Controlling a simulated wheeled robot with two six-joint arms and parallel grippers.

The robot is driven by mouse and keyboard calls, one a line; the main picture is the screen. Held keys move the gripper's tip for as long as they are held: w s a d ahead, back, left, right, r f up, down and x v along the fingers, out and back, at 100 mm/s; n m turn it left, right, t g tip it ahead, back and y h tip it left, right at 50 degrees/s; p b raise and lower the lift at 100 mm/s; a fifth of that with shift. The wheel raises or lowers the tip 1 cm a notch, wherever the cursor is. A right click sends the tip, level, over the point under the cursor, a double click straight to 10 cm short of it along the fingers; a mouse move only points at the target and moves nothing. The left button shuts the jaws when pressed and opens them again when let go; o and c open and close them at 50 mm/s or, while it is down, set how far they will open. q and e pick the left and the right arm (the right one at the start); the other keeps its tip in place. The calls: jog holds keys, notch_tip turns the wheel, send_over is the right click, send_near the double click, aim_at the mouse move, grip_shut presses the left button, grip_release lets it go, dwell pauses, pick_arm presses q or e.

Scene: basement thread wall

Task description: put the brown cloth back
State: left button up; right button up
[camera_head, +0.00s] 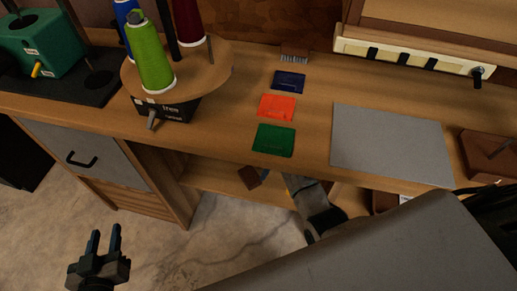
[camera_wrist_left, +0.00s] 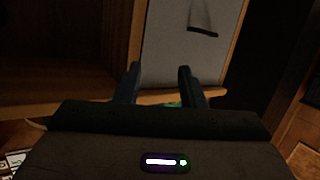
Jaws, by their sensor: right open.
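A small flat dark brown piece (camera_head: 250,177), likely the brown cloth, shows below the worktop front edge, at the lower shelf; the worktop hides part of its surroundings. My right gripper (camera_head: 291,182) reaches in under the worktop just right of it, open, its fingertips mostly hidden by the edge. I see a gap between it and the brown piece. Blue (camera_head: 289,82), orange (camera_head: 277,107) and green (camera_head: 273,140) cloths lie in a row on the worktop. My left gripper (camera_head: 104,238) is open and empty above the floor; its parted fingers show in the left wrist view (camera_wrist_left: 160,85).
A round thread stand (camera_head: 215,68) with cones and a green machine (camera_head: 45,42) stand left. A grey mat (camera_head: 390,145) lies right of the cloths, with a brown block (camera_head: 487,155) beyond. A grey cabinet door (camera_head: 85,155) stands below. Floor at lower left is clear.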

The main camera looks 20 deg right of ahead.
jog(key=p+v, duration=0.1)
jog(key=v, duration=0.5)
jog(key=s+f+m+t, duration=0.4)
jog(key=s+m+t, duration=0.2)
jog(key=s+m, duration=0.6)
pick_arm(q)
jog(key=s+d+f+g, duration=0.1)
jog(key=s+f+g, duration=0.3)
jog(key=s+f, duration=0.1)
jog(key=shift+s+f+g, duration=0.25)
jog(key=shift+f+g, duration=0.15)
jog(key=shift+f, duration=0.25)
pick_arm(e)
jog(key=s+d+r+m+t+h, duration=0.1)
jog(key=s+r+m+t, duration=0.4)
jog(key=s+r, duration=0.8)
jog(key=s+m, duration=0.1)
jog(key=m, duration=0.2)
jog(key=shift+d+r+h, duration=0.3)
jog(key=shift+d, duration=0.1)
